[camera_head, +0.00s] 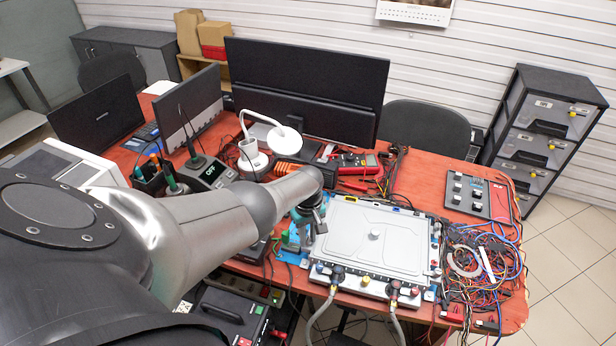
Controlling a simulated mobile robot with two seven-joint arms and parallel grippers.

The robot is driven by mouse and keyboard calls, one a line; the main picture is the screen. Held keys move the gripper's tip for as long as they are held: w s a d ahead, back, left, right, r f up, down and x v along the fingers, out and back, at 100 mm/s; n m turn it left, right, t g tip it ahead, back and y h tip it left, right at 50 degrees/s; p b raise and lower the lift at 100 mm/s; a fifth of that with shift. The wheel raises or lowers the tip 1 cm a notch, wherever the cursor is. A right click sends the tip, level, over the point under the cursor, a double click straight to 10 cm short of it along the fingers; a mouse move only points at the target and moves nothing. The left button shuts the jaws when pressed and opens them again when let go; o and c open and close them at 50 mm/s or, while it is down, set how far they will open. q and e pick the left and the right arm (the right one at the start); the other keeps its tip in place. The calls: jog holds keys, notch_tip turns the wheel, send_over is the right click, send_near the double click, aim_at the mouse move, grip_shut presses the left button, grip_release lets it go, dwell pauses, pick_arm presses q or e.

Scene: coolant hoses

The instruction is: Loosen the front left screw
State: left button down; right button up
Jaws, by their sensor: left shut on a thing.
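The front left screw is too small to make out. My left gripper (309,222) is at the unit's left edge, largely hidden by my arm. It is shut on a teal tool (307,226) that shows only in part. I cannot tell whether the tool touches the unit. My right gripper is not in view.
Tangled cables (480,262) crowd the unit's right side. A dark panel with switches (469,193) lies behind them. A multimeter (357,163), a white lamp (283,140) and monitors (305,88) stand at the back. A soldering station (212,173) is at the left.

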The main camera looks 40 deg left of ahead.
aim_at(308, 239)
pick_arm(q)
jog(key=shift+a, duration=0.1)
dwell(0.4)
jog(key=c, duration=0.7)
grip_release()
jog(key=shift+r, duration=0.1)
jog(key=shift+r+p, duration=0.5)
jog(key=shift+p, duration=0.05)
jog(key=shift+r+p, duration=4.45)
jog(key=shift+r, duration=2.65)
